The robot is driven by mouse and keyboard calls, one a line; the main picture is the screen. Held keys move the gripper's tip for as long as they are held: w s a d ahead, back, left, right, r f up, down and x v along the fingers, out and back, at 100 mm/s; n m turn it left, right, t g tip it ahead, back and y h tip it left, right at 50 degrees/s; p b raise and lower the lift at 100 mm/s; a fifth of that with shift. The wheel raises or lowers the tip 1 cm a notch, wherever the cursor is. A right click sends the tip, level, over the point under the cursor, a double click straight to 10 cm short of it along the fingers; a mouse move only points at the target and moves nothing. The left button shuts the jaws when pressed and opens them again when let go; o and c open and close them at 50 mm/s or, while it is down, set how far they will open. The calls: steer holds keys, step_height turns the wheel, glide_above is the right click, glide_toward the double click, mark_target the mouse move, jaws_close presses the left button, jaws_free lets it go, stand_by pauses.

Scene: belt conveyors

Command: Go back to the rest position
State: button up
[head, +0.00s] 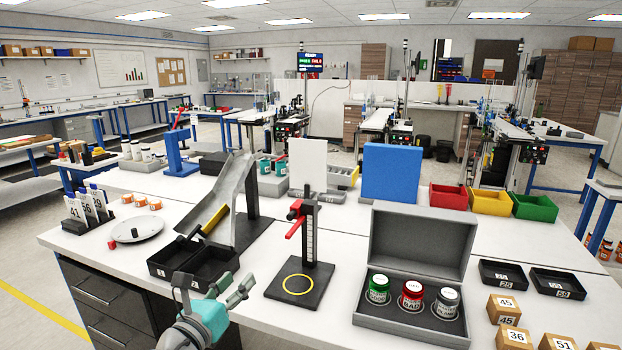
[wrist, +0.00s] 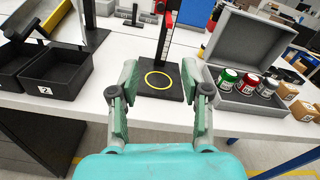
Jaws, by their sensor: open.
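My gripper (head: 236,291) shows at the bottom of the head view, in front of the white table's near edge. In the wrist view my gripper (wrist: 160,95) has its two fingers spread wide with nothing between them. Beyond the fingertips is a black stand base (wrist: 152,78) with a yellow ring on it. In the head view this stand (head: 309,250) has an upright scale and a red clamp (head: 296,214). No object is held.
A grey open case (head: 412,240) with green, red and white jars stands to the right. Black bins (head: 195,262) and a grey chute (head: 222,200) stand to the left. Numbered boxes (head: 510,309) sit at the front right. Floor shows before the table.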

steer(key=s+d+f+m+y, duration=0.2)
steer(key=d+f, duration=0.4)
steer(key=f, duration=0.4)
steer(key=s+d+f+m+y, duration=0.2)
steer(key=d+f, duration=0.3)
steer(key=f, duration=0.4)
steer(key=s+d+f+m+g+y, duration=0.2)
steer(key=s+d+f+m, duration=0.4)
steer(key=s+d+f, duration=0.6)
steer(key=s+d+f+m+g+y, duration=0.1)
steer(key=s+d+m, duration=0.2)
steer(key=s+m, duration=0.5)
steer(key=s+d+m+y, duration=0.1)
steer(key=s+d+m, duration=0.25)
steer(key=s, duration=0.85)
steer(key=s+d+r+m+h, duration=0.1)
steer(key=s+d+r+m, duration=0.1)
steer(key=s+r+m, duration=0.3)
steer(key=s+d+r+m+h, duration=0.1)
steer(key=s+d+r+m, duration=0.1)
steer(key=s+r+m, duration=0.3)
steer(key=s+m, duration=0.3)
steer(key=s, duration=0.1)
steer(key=shift+s+d+t, duration=0.15)
steer(key=shift+s+t, duration=0.15)
steer(key=shift+t, duration=0.1)
